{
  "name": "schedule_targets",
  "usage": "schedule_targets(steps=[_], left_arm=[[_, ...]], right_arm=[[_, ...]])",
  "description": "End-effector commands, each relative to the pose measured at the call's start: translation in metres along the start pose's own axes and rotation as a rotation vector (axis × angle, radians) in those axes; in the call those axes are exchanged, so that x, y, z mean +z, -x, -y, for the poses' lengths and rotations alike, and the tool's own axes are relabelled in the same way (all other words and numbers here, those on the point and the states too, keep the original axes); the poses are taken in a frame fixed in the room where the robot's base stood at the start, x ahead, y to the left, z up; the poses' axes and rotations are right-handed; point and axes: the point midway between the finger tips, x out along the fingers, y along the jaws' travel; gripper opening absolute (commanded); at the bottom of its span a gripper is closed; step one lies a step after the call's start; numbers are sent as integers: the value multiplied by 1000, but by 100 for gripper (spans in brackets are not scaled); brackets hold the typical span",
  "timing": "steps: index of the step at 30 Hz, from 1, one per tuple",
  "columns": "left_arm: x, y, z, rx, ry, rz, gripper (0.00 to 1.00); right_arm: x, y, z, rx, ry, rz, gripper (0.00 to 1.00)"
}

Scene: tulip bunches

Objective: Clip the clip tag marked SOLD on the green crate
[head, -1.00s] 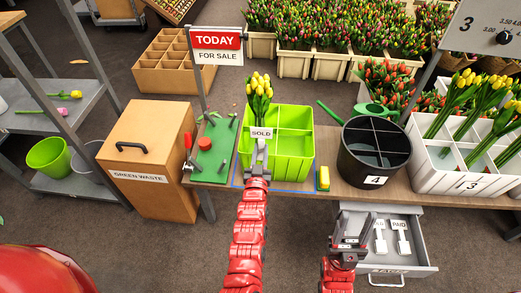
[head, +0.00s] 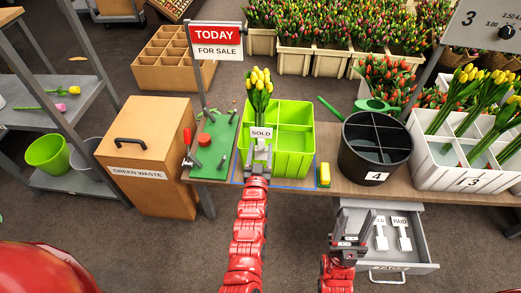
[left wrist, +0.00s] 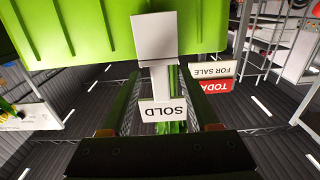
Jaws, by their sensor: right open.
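The green crate (head: 293,150) stands on the bench with yellow tulips (head: 260,88) in its back-left compartment. The white SOLD tag (head: 261,133) is at the crate's front-left rim. In the left wrist view the tag (left wrist: 163,112) appears upside down, its white clip plate (left wrist: 154,36) lying against the crate's wall (left wrist: 75,30). My left gripper (head: 259,150) is open in front of the crate, its fingers apart on either side of the tag's stem; I see no contact. My right gripper (head: 353,224) is open and empty above the drawer.
A pulled-out drawer (head: 420,245) holds further white tags, one marked PAID (head: 402,234). A green board (head: 213,148) lies left.

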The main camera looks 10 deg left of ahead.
Motion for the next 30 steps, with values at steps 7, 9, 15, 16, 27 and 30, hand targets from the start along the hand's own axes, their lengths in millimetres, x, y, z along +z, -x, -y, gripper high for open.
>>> schedule_targets(steps=[7,9,15,16,27,30], left_arm=[[0,5,-1,1,0,0,61],[-1,12,0,0,0,-1,61],[0,55,-1,1,0,2,61],[1,63,0,2,-1,4,61],[0,150,0,1,-1,3,61],[1,163,-1,2,0,4,61]], right_arm=[[0,-1,0,0,0,0,50],[0,-2,0,0,0,0,50],[-1,-6,0,0,0,0,50],[-1,-6,0,0,0,0,50],[-2,-13,-1,0,0,0,50],[-2,-14,-1,0,0,0,50]])
